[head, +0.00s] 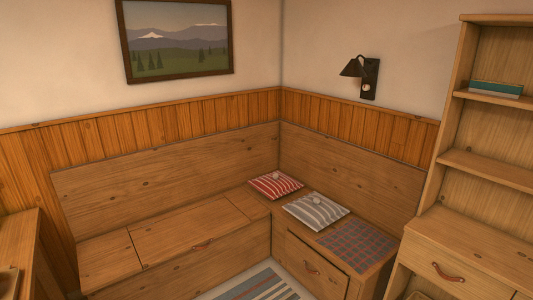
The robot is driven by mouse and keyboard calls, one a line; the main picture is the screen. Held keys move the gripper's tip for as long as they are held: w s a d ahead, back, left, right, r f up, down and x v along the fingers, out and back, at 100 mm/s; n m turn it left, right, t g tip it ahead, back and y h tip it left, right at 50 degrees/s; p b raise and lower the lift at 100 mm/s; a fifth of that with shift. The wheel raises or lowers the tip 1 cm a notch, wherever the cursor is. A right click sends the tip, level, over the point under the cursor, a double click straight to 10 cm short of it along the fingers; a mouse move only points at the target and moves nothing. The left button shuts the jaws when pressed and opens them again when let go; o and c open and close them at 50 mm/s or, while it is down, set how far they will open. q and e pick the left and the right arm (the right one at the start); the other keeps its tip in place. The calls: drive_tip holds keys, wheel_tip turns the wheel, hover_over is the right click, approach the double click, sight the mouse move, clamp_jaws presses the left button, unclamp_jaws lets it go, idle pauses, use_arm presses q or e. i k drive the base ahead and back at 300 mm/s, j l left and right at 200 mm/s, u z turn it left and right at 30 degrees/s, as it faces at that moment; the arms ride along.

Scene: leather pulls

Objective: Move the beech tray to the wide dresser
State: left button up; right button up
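Neither of my grippers shows in the head view. I cannot make out the beech tray for certain. A small wooden piece (8,284) is cut off at the lower left edge, on a wooden surface (22,232), and I cannot tell what it is. A wooden unit with open shelves (490,165) and a drawer with a brown leather pull (447,272) stands at the right. I cannot tell whether it is the wide dresser.
A wooden corner bench (180,262) fills the middle. Its right arm holds a red striped cushion (275,185), a grey striped cushion (315,211) and a checked cloth (356,243). A teal book (496,87) lies on a shelf. A striped rug (255,286) covers the floor.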

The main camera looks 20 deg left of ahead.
sight(497, 262)
drive_tip(key=i+j+u, duration=0.1)
drive_tip(key=i+u, duration=0.6)
drive_tip(key=u, duration=0.15)
drive_tip(key=i+l+u, duration=0.1)
drive_tip(key=i+u, duration=0.35)
drive_tip(key=i+l+u, duration=0.2)
drive_tip(key=u, duration=0.2)
